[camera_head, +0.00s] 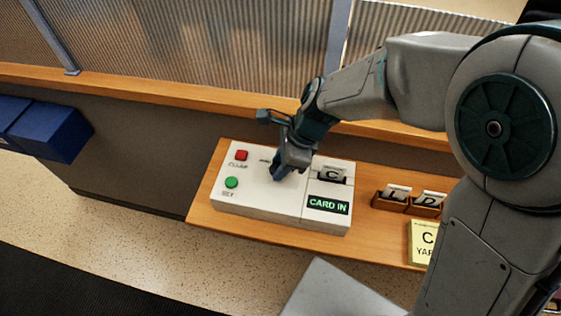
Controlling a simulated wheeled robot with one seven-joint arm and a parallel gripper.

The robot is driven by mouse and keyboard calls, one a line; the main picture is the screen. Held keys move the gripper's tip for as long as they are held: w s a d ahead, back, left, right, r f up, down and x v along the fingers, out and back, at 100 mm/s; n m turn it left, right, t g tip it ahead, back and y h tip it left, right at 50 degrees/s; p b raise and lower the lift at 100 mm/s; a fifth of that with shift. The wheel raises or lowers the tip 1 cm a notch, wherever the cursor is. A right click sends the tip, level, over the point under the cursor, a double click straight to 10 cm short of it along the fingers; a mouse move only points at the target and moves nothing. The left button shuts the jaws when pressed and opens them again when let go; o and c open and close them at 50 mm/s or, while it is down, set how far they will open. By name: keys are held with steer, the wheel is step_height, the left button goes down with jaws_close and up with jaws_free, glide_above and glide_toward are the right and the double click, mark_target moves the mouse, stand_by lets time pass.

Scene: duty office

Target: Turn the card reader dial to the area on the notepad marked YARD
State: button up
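The card reader (252,208) is a white box on a wooden shelf. Its display (328,204) reads CARD IN, and a card marked C (332,174) stands in its slot. My gripper (277,174) points down onto the reader's top, left of the card. The dial is hidden under or between the fingers. I cannot tell whether the fingers touch or hold it, and its setting is not visible. The yellow notepad (421,256) lies at the right; it shows "C" and "YAR", with the rest behind my arm.
A red button (241,155) and a green button (232,183) sit on the reader's left part. Cards marked L (396,192) and D (430,198) stand in brown holders right of the reader. A ribbed screen (210,45) rises behind. Blue boxes (50,132) are at far left.

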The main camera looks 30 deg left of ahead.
stand_by(0.3)
steer(key=n+h, duration=0.1)
steer(key=n, duration=0.2)
steer(key=n+g+h+p, duration=0.1)
steer(key=n, duration=0.2)
steer(key=shift+w+a+r+n+g, duration=0.1)
steer(key=shift+w+a+n+g, duration=0.1)
steer(key=shift+n+g, duration=0.1)
steer(key=n+h, duration=0.1)
steer(key=n, duration=0.2)
steer(key=shift+a+n+p, duration=0.15)
steer(key=shift+n+p, duration=0.15)
steer(key=n+h, duration=0.1)
steer(key=n, duration=0.2)
steer(key=shift+a+n+h, duration=0.15)
steer(key=shift+n+h, duration=0.15)
steer(key=shift+h, duration=0.1)
steer(key=n+h, duration=0.1)
steer(key=n, duration=0.1)
steer(key=n+t, duration=0.1)
steer(key=n, duration=0.2)
steer(key=shift+s+a+h, duration=0.15)
steer(key=shift+a+h, duration=0.05)
steer(key=shift+h, duration=0.2)
steer(key=n+t+h+b, duration=0.1)
steer(key=n, duration=0.4)
steer(key=shift+s, duration=0.1)
steer(key=o, duration=1)
